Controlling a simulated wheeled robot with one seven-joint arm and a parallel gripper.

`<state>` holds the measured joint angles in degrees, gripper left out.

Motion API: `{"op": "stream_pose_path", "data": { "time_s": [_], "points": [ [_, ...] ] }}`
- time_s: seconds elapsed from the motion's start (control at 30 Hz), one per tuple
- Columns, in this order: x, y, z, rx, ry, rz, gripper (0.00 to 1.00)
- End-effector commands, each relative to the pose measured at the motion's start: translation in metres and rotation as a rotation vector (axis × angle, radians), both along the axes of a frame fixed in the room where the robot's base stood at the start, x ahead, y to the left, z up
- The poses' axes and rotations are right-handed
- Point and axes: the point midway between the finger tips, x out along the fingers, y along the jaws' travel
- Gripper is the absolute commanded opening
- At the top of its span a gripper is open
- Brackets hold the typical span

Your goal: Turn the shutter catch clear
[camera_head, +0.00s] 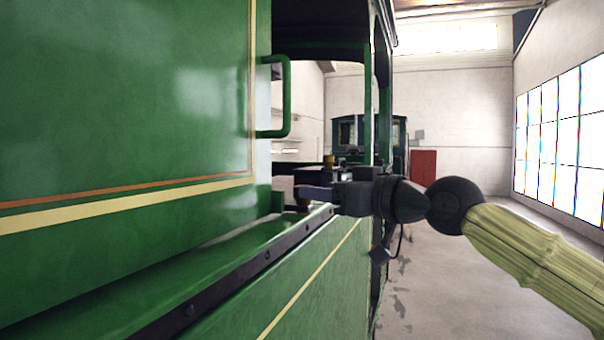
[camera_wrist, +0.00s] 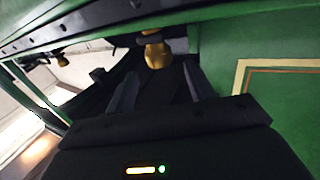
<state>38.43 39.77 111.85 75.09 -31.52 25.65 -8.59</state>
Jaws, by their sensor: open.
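A brass, rounded piece (camera_wrist: 157,52), which may be the shutter catch, shows in the wrist view just beyond my fingertips, in line with the gap between them. I cannot tell its turn angle. My gripper (camera_wrist: 160,72) is open, with nothing between its fingers. In the head view my gripper (camera_head: 308,192) reaches leftward over the green side panel's top edge, at the cab opening. A small brass piece (camera_head: 328,160) shows above it there; I cannot tell if it is the same one. The shutter itself is not clearly seen.
The green tram body (camera_head: 120,100) fills the left, with a green handle (camera_head: 287,97) standing out. A dark riveted rail (camera_head: 240,275) runs below. A second brass piece (camera_wrist: 62,60) shows in the wrist view. The floor (camera_head: 470,280) to the right is clear.

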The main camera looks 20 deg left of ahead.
Motion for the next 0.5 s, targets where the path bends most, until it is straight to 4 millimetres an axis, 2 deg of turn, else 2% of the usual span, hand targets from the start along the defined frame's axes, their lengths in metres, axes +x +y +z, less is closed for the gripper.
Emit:
{"op": "stream_pose_path", "data": {
  "time_s": [0.03, 0.3, 0.5],
  "points": [
    [0.004, 0.008, 0.005, 0.000, 0.001, 0.002, 0.53],
    [0.020, 0.044, 0.004, 0.000, 0.000, 0.006, 0.53],
    [0.025, 0.053, 0.001, 0.000, 0.000, 0.004, 0.53]
  ]
}}
